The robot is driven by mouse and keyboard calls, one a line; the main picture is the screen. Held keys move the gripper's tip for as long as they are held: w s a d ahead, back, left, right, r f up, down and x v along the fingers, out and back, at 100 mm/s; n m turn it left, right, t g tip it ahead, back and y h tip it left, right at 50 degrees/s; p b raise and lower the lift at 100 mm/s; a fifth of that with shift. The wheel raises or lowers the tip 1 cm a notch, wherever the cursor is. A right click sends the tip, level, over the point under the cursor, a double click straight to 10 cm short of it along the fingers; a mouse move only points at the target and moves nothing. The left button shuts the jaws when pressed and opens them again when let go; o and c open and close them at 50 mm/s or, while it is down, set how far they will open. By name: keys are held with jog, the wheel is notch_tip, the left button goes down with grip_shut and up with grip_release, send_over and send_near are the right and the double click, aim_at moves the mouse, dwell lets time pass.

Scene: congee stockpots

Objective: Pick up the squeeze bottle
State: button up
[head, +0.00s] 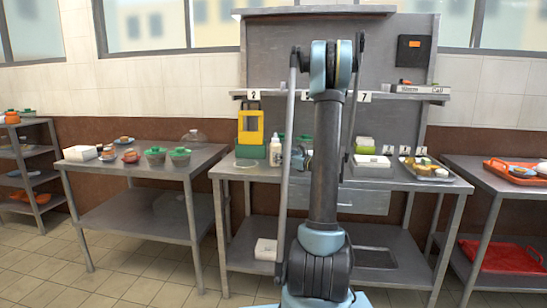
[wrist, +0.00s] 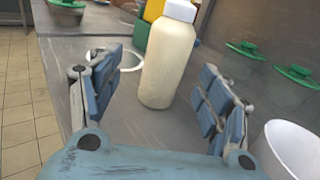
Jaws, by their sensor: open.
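The squeeze bottle (wrist: 167,62) is cream coloured with a white cap and stands upright on the grey metal table (wrist: 120,125) in the wrist view. My gripper (wrist: 160,95) is open, with one blue padded finger to the left of the bottle and one to the right. The bottle is just beyond the fingertips, and I see no contact. In the head view the bottle (head: 275,152) stands on the middle table, left of my arm.
A yellow and green container (head: 250,130) stands left of the bottle. A white ring-shaped item (wrist: 130,60) lies behind the left finger. A white bowl (wrist: 292,148) is close to the right finger. Green-lidded containers (wrist: 295,78) stand at the right. A shelf (head: 340,93) runs above the table.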

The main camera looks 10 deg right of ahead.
aim_at(275, 150)
jog(key=shift+w+d+x, duration=0.1)
jog(key=shift+d+x, duration=0.05)
jog(key=shift+x, duration=1.1)
jog(key=shift+w+d+x, duration=0.1)
jog(key=shift+d+x, duration=0.05)
jog(key=shift+x, duration=1.1)
jog(key=shift+w+d+x, duration=0.1)
jog(key=shift+d+x, duration=0.05)
jog(key=shift+x, duration=1.1)
jog(key=shift+r, duration=0.2)
jog(key=c, duration=0.9)
